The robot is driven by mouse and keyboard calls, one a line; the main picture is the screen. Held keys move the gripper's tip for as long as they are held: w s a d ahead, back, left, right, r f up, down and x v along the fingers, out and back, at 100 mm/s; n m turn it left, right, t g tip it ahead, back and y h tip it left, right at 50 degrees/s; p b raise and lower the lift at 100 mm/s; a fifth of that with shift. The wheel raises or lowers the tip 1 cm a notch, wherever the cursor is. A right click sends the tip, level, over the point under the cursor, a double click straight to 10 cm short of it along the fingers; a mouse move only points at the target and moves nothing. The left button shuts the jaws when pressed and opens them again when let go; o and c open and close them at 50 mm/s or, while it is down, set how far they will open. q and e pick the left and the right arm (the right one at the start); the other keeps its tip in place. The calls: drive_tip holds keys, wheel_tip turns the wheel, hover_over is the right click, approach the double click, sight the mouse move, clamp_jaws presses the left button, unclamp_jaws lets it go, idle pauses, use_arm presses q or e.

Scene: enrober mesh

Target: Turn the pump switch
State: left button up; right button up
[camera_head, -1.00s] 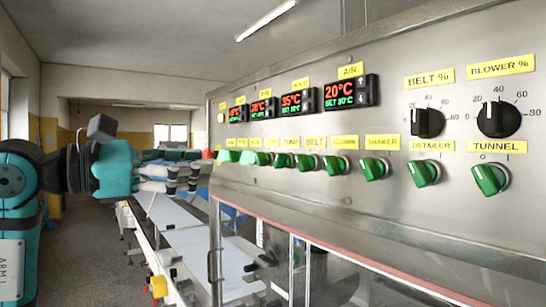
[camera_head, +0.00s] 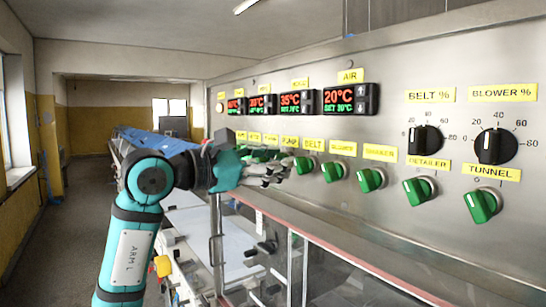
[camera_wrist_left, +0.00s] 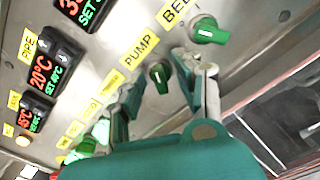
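The pump switch (camera_wrist_left: 160,77) is a small green knob on the steel panel below the yellow PUMP label (camera_wrist_left: 138,52). In the left wrist view it appears between the two spread fingers of my left gripper (camera_wrist_left: 166,80), with a gap to each finger; I cannot tell how far the fingers stand off the panel. In the head view, my left gripper (camera_head: 280,171) reaches in from the left just below the PUMP label (camera_head: 290,141). There the gripper largely hides the pump switch. My right gripper is not in view.
The BELT switch (camera_wrist_left: 208,31) sits beside the pump switch, close to one finger. More green switches, such as TUNNEL (camera_head: 483,205), line the row. Temperature displays (camera_head: 350,99) are above. A glazed door with a handle (camera_head: 216,250) and a conveyor (camera_head: 190,218) lie below.

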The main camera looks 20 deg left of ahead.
use_arm(q)
drive_tip(key=shift+c, duration=0.3)
clamp_jaws()
drive_tip(key=shift+n, duration=0.3)
drive_tip(key=n+b, duration=0.3)
drive_tip(key=n, duration=0.8)
drive_tip(key=shift+a+r, duration=0.1)
drive_tip(key=shift+a, duration=0.05)
drive_tip(key=shift+n, duration=0.3)
drive_tip(key=shift+o, duration=0.3)
unclamp_jaws()
